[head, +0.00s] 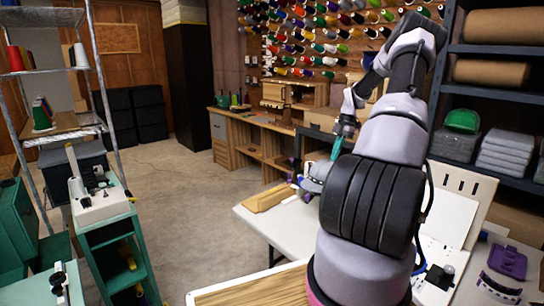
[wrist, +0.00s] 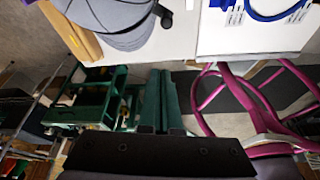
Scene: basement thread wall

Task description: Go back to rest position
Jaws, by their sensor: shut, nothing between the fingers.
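My gripper (head: 338,147) hangs from my raised, bent arm in the head view, with its teal fingers pointing down over the white table (head: 256,222). In the wrist view my gripper's two green fingers (wrist: 161,88) lie side by side, shut with nothing between them. A grey rounded object (head: 317,178) sits on the table below the fingers, partly hidden by my arm; it also shows at the top of the wrist view (wrist: 112,14). The gripper appears apart from it.
A wooden piece (head: 268,196) lies on the table. A green cart (head: 120,250) with a white machine (head: 95,200) stands at left, near a metal rack (head: 62,130). Dark shelves (head: 490,100) stand at right. Concrete floor (head: 190,190) is clear between. Magenta tubing (wrist: 205,100) shows in the wrist view.

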